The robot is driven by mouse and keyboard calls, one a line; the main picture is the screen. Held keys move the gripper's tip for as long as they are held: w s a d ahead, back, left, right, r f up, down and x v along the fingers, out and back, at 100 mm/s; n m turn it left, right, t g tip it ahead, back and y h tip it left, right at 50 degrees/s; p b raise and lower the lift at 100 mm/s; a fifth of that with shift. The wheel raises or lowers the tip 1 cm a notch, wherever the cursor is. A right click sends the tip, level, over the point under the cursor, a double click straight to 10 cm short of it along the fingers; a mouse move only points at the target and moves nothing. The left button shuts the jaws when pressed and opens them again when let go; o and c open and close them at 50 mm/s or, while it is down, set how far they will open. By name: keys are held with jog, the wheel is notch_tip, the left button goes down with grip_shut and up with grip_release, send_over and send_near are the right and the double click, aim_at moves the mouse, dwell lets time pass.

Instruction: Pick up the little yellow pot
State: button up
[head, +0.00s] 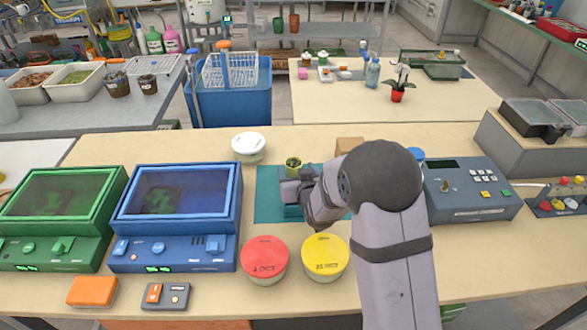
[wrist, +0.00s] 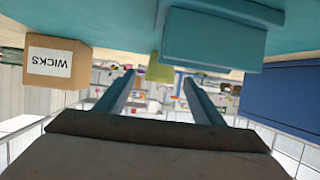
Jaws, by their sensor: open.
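The little yellow pot (head: 293,163) is small and yellow-green, with something dark green or brown inside. It stands at the back of the teal mat (head: 266,183). In the wrist view, which is upside down, the pot (wrist: 154,66) shows in the gap between the fingertips, beyond them. My gripper (head: 290,188) is low over the mat, on the near side of the pot, partly hidden by its own wrist. In the wrist view my gripper (wrist: 158,77) has its two fingers spread, with nothing held between them.
A teal block (wrist: 214,38) sits on the mat close to the fingers. A cardboard box marked WICKS (wrist: 56,62) stands beside the mat. A blue-framed case (head: 178,215) is left of the mat. Red-lidded (head: 264,255) and yellow-lidded (head: 325,255) tubs stand in front; a white-lidded tub (head: 248,146) stands behind left.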

aim_at(295, 169)
jog(key=shift+w, duration=0.1)
jog(key=shift+p+x, duration=0.6)
jog(key=shift+x, duration=1.8)
jog(key=c, duration=1.1)
